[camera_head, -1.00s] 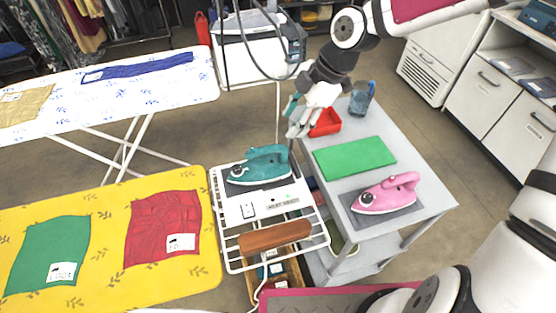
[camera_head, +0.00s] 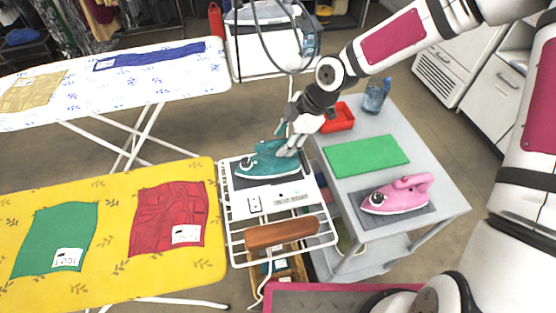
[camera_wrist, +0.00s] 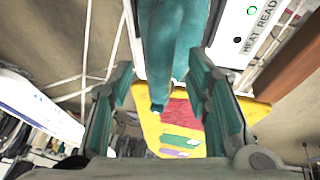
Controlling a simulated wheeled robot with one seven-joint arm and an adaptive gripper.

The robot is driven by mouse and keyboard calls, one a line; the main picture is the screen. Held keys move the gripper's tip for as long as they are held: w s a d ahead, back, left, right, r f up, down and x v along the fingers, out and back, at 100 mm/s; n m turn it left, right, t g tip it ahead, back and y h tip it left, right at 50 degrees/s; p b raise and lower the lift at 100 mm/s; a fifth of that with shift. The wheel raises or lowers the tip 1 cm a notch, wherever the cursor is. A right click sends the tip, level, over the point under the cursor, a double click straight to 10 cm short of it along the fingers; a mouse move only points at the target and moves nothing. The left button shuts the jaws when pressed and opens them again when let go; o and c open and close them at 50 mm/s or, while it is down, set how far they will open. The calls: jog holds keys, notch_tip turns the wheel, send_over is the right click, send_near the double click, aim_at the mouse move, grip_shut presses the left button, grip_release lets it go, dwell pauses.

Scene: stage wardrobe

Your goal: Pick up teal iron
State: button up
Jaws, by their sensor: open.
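The teal iron (camera_head: 262,163) rests on the dark pad of the white wire stand at the end of the yellow ironing board. In the head view my gripper (camera_head: 284,142) is at the iron's right end, close above it. In the wrist view the iron's teal body (camera_wrist: 172,45) runs down between the two open fingers (camera_wrist: 165,95), with room on both sides. I cannot tell whether a finger touches it. The gripper partly hides the iron's right end in the head view.
A brown wooden block (camera_head: 281,234) sits on the stand (camera_head: 236,241). The yellow board (camera_head: 115,215) holds folded garments.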

jog(key=shift+x, duration=1.05)
grip_shut()
jog(key=shift+r, duration=0.15)
